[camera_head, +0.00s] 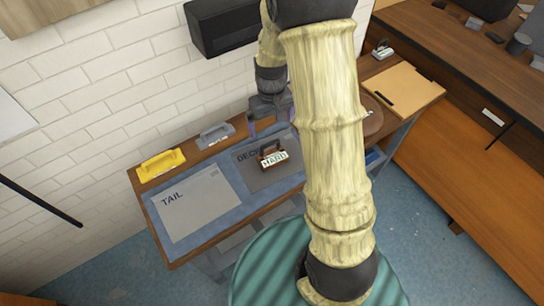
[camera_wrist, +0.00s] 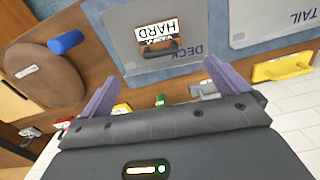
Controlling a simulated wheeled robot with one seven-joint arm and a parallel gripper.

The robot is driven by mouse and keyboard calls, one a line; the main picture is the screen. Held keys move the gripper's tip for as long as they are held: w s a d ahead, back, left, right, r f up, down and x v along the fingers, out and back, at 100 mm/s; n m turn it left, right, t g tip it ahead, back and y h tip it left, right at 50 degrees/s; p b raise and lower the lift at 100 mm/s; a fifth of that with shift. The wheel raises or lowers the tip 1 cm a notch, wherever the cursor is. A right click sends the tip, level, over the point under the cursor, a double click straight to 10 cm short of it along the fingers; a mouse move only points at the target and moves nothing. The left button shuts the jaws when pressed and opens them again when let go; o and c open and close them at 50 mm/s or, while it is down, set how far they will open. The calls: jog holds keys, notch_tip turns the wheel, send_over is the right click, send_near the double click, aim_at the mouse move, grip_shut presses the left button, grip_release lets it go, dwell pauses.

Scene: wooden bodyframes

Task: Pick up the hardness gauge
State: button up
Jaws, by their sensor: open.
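The hardness gauge (camera_head: 272,156) is a small brown block with a dark handle and a white label reading HARD. It lies on the grey DECK panel (camera_head: 262,178) on the workbench. In the wrist view the gauge (camera_wrist: 157,37) is near the top, beyond and between my fingertips, apart from them. My gripper (camera_head: 268,112) is over the back part of the bench, behind the gauge in the head view. Its purple fingers (camera_wrist: 160,82) are spread wide with nothing between them.
A grey TAIL panel (camera_head: 195,205) lies to the left. A yellow handled tool (camera_head: 160,164) and a grey one (camera_head: 215,134) stand along the back edge by the brick wall. A blue cylinder (camera_wrist: 65,41) lies near a round brown disc (camera_wrist: 48,84). A tan board (camera_head: 404,88) lies at right.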

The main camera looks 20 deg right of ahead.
jog(key=p, duration=0.2)
send_over(272, 155)
notch_tip(272, 155, down, 12)
jog(key=shift+s+a+f, duration=0.1)
jog(key=shift+s, duration=0.05)
dwell(0.5)
jog(key=shift+f+p, duration=1.1)
jog(key=shift+f, duration=1.5)
jog(key=c, duration=0.9)
jog(key=shift+c, duration=0.2)
jog(key=shift+r, duration=0.1)
